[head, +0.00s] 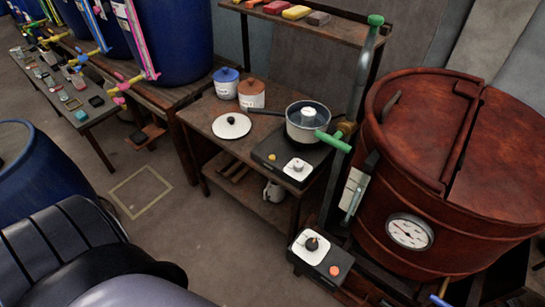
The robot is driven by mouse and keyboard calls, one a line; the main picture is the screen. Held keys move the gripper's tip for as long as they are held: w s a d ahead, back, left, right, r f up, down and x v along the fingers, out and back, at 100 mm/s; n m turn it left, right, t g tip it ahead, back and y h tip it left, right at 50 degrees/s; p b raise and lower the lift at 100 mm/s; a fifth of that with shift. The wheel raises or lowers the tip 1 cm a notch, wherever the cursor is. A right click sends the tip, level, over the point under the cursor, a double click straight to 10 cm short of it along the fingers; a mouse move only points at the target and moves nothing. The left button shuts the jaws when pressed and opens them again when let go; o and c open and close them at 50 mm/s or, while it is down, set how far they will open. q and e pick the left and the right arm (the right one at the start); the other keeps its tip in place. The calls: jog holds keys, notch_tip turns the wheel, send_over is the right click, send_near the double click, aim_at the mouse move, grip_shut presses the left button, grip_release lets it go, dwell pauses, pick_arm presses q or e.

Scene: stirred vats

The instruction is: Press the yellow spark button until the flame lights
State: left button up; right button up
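The yellow spark button (272,157) is small and round, on the front of a black burner (262,148) at the front right of a wooden table. A white plate with a control knob (298,167) sits beside it, to its right. The pot hides the burner's top, and I see no flame. Neither of my grippers is in view.
A large red-brown vat (400,190) with a dial stands at right. A control box (315,258) stands below.

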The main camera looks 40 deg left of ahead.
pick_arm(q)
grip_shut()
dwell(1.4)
